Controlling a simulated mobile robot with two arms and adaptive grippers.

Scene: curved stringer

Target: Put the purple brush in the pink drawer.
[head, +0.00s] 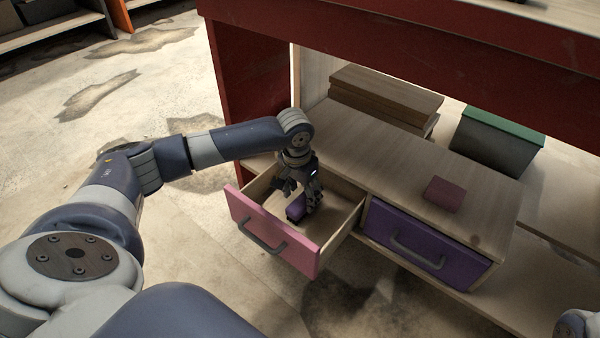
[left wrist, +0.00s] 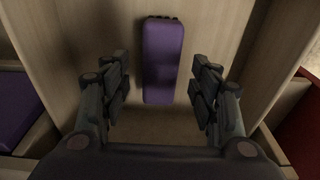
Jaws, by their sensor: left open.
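The purple brush (head: 296,211) lies inside the open pink drawer (head: 262,232), on its wooden floor. In the left wrist view the brush (left wrist: 163,60) lies lengthwise between and beyond the fingers, with clear gaps on both sides. My left gripper (head: 300,195) points down into the drawer, just above the brush, and hides part of it. Its fingers are open and do not touch the brush in the left wrist view (left wrist: 160,100). The drawer is pulled out from the wooden unit. My right gripper is not clearly in view.
A shut purple drawer (head: 425,245) is beside the pink one. Brown boards (head: 385,95) and a green-lidded box (head: 500,135) stand behind. The red frame (head: 400,60) overhangs the unit.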

